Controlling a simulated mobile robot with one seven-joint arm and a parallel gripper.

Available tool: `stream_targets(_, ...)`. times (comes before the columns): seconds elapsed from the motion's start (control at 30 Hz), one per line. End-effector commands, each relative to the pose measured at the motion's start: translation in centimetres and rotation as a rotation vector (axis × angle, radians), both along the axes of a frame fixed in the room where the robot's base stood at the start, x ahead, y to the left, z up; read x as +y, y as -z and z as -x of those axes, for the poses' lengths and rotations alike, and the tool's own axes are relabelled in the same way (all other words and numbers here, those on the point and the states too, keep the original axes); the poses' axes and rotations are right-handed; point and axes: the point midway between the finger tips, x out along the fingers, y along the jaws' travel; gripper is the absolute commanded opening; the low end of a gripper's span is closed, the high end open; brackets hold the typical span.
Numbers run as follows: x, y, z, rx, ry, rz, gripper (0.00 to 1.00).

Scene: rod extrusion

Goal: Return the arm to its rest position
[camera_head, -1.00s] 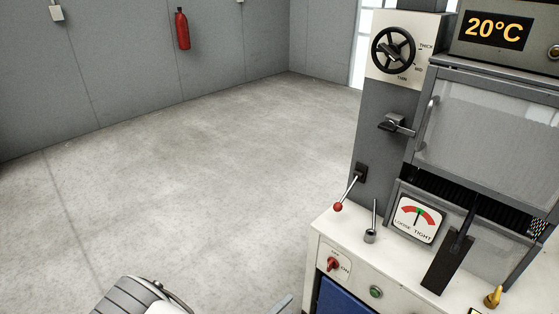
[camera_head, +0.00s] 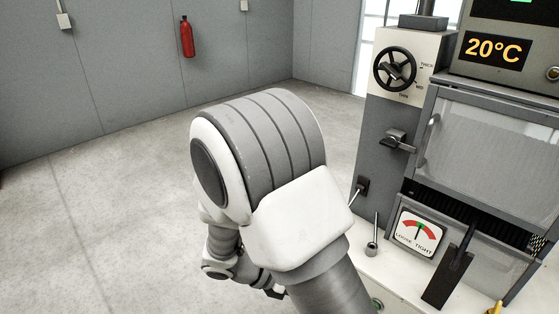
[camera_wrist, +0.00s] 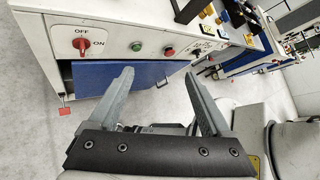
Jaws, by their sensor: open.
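My arm fills the middle of the head view, bent, with its large grey and white joint raised in front of the floor. My gripper (camera_wrist: 160,100) shows in the wrist view with its two grey fingers spread apart and nothing between them. It points at the lower front of the white machine cabinet and its blue panel (camera_wrist: 130,76), apart from them as far as I can tell. In the head view the fingers are mostly hidden behind my arm; only a small dark part of the wrist end shows low down.
The machine (camera_head: 480,140) stands at right, with a handwheel (camera_head: 394,69), a 20°C display (camera_head: 494,49) and a loose/tight gauge (camera_head: 419,233). The red OFF/ON knob (camera_wrist: 84,44) is on the cabinet front. Open concrete floor (camera_head: 100,220) lies at left. A red extinguisher (camera_head: 187,37) hangs on the wall.

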Motion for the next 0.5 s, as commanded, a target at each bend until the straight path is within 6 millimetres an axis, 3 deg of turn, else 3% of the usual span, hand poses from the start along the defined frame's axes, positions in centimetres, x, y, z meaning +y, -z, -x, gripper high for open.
stream_targets(0.1,-1.0,-2.6,0.6,-0.109,0.144,-0.105,0.82)
stream_targets(0.5,-3.3,-9.5,3.1,-0.465,0.627,-0.414,0.82)
